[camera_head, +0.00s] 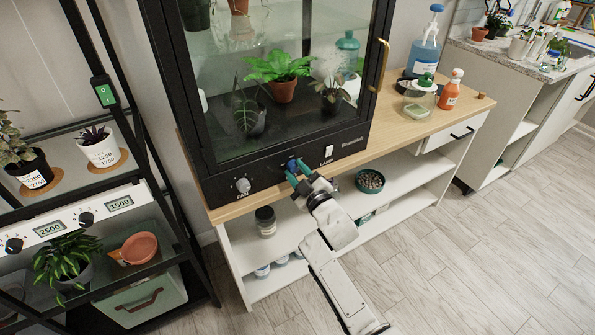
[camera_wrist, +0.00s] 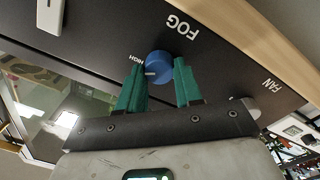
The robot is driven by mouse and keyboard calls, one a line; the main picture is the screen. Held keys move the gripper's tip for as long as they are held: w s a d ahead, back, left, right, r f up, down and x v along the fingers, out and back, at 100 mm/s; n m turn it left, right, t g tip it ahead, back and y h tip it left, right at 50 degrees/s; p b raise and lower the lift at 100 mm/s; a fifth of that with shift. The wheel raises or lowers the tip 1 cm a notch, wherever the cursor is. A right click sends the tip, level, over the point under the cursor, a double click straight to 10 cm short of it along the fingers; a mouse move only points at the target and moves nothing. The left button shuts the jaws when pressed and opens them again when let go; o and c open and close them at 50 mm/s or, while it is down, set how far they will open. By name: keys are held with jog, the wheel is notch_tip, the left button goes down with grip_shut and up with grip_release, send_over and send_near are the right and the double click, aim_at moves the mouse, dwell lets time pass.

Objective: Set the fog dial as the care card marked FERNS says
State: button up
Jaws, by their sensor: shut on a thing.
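The fog dial is a small blue knob on the black front strip of the glass cabinet (camera_head: 228,172). In the wrist view the fog dial (camera_wrist: 158,65) sits beside the word FOG, with HIGH printed close to it. A pale mark on the dial's face points roughly toward HIGH. My gripper (camera_wrist: 160,76) has its green fingers on either side of the dial, shut on it. In the head view my gripper (camera_head: 292,170) reaches the strip between FAN and LAMP and covers most of the dial. No care card marked FERNS can be read in either view.
The fan knob (camera_head: 243,185) is left of my gripper, the white lamp switch (camera_head: 329,153) right. A fern (camera_head: 280,66) stands behind the glass. An orange bottle (camera_head: 451,90) and blue spray bottle (camera_head: 424,54) stand on the wooden top. Floor at lower right is clear.

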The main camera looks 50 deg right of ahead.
jog(key=shift+f+m, duration=0.15)
jog(key=shift+m, duration=0.75)
jog(key=o, duration=1)
jog(key=shift+o, duration=0.2)
jog(key=b+v, duration=0.2)
jog(key=v, duration=0.8)
jog(key=shift+s, duration=0.4)
